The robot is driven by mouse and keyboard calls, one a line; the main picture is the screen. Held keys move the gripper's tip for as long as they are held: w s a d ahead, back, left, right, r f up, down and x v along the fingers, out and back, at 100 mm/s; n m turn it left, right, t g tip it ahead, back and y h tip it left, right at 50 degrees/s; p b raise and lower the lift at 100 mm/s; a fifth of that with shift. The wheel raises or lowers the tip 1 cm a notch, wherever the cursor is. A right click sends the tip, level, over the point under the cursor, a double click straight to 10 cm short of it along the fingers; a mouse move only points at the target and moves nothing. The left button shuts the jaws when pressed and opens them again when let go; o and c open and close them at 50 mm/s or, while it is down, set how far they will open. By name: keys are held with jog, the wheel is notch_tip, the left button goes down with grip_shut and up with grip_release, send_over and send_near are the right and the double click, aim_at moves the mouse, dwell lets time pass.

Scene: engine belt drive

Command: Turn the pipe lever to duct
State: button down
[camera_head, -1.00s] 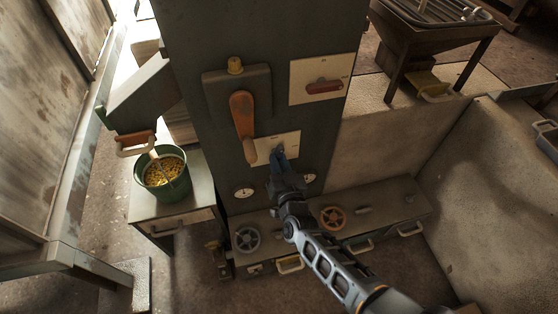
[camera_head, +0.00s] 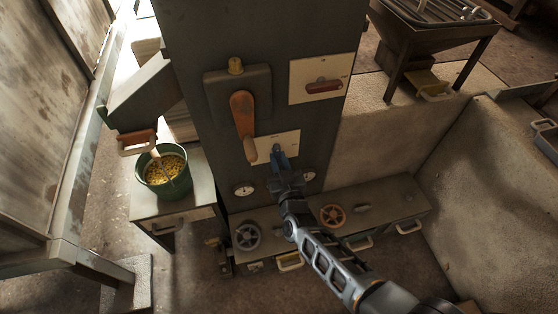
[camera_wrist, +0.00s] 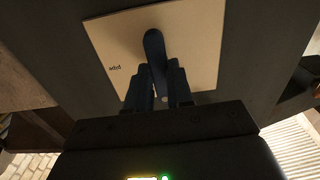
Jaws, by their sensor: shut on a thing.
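The pipe lever is a dark blue handle (camera_head: 277,149) on a cream plate (camera_head: 292,139) low on the front of the dark cabinet. In the wrist view the lever's rounded end (camera_wrist: 154,46) points up the picture, over the plate (camera_wrist: 198,40), which bears small upside-down lettering that looks like "pipe". My gripper (camera_head: 281,162) is at the lever, and in the wrist view its two dark fingers (camera_wrist: 160,78) are closed on either side of it. The lower part of the lever is hidden between the fingers. Any "duct" marking is not visible.
A large orange lever (camera_head: 243,120) hangs just left of the plate. A red handle (camera_head: 324,87) sits on another plate to the upper right. Gauges and handwheels (camera_head: 333,215) lie below. A green bucket (camera_head: 163,172) stands on the left side table.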

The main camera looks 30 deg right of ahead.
jog(key=shift+f, duration=0.1)
jog(key=c, duration=1)
grip_release()
jog(key=s+a+p, duration=0.1)
jog(key=s, duration=0.6)
jog(key=shift+s+a, duration=0.25)
jog(key=shift+s, duration=0.15)
